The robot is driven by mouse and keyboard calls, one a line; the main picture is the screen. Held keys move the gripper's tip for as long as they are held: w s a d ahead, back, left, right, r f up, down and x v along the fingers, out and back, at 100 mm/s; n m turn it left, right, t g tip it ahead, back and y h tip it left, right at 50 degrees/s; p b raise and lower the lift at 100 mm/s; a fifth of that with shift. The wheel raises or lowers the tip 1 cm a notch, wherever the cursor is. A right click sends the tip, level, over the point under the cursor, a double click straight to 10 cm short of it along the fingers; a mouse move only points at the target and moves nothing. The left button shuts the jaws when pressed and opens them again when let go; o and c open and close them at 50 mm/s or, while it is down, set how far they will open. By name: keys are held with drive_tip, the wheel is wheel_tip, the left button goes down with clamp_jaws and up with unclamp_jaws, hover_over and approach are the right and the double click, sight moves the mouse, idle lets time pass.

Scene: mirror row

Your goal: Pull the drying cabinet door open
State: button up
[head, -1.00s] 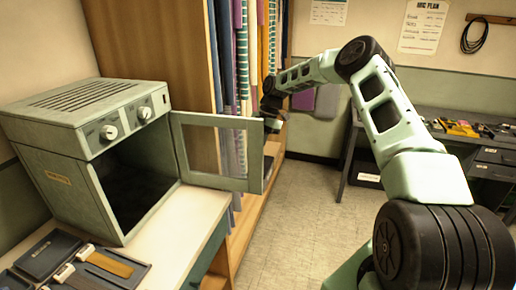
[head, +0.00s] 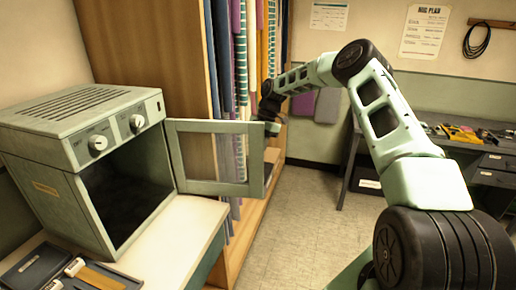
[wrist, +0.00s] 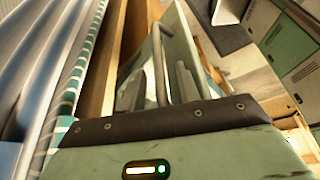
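The drying cabinet (head: 88,165) is a pale green box with two white knobs and a dark, empty-looking interior, on the bench at left in the head view. Its framed, windowed door (head: 213,187) stands wide open, swung out to the right. My gripper (head: 268,128) is at the door's free edge, small and partly hidden there. In the wrist view, the door's bar handle (wrist: 158,62) runs between the two fingers of my gripper (wrist: 163,75). The fingers look apart, with a gap beside the bar; contact is unclear.
A wooden shelf of hanging, coloured cloth or rolls (head: 247,75) stands close behind the door. A dark workbench (head: 440,150) with tools is at right. The bench top (head: 185,235) holds a dark tray (head: 30,270) in front of the cabinet. Tiled floor in the middle is clear.

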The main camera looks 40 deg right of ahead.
drive_tip(key=shift+d, duration=0.1)
drive_tip(key=b+v, duration=0.3)
drive_tip(key=v, duration=1.4)
drive_tip(key=shift+r, duration=0.15)
drive_tip(key=shift+d, duration=0.1)
